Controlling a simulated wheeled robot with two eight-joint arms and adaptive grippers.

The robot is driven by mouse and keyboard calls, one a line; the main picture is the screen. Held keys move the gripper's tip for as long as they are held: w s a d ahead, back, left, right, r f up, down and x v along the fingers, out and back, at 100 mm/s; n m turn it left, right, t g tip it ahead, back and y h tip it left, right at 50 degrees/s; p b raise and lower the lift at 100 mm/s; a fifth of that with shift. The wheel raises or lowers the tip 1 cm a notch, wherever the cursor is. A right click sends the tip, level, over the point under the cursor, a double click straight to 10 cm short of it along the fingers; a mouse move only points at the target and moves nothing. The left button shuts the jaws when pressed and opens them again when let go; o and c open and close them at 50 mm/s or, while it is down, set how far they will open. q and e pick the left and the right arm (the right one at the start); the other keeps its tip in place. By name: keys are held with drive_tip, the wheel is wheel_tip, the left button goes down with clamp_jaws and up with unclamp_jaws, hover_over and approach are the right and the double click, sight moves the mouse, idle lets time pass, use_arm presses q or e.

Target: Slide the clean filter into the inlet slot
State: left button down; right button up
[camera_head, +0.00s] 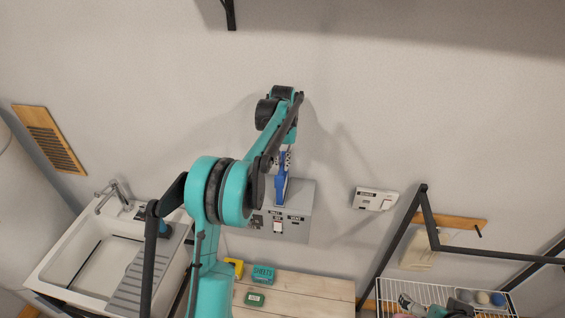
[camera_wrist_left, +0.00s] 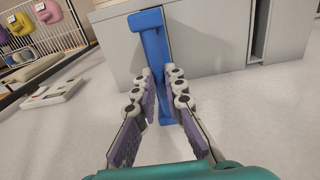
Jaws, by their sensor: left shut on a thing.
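A slim blue piece, seemingly the clean filter (camera_head: 281,190), is at the top of a grey wall box (camera_head: 300,205). In the left wrist view the blue filter (camera_wrist_left: 153,45) runs lengthwise along the grey box (camera_wrist_left: 210,40), between my fingers. My left gripper (camera_wrist_left: 164,78) is shut on the filter, with purple-padded fingers either side. A narrow dark opening (camera_wrist_left: 259,30) shows further right on the box. I cannot tell how far the filter is inside a slot. A teal and black part of mine shows at the bottom right of the head view; my right gripper's jaws are unclear.
A sink (camera_head: 95,255) stands at the left. A wooden bench (camera_head: 300,290) below the box holds a yellow item (camera_head: 234,267) and green boxes (camera_head: 263,274). A small white device (camera_head: 375,199) is on the wall, and a wire rack (camera_head: 390,292) stands lower right.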

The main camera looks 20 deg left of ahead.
use_arm(q)
drive_tip(key=shift+f+b, duration=3.05)
drive_tip(key=shift+f, duration=1.4)
drive_tip(key=c, duration=1.5)
unclamp_jaws()
wheel_tip(320, 180, up, 12)
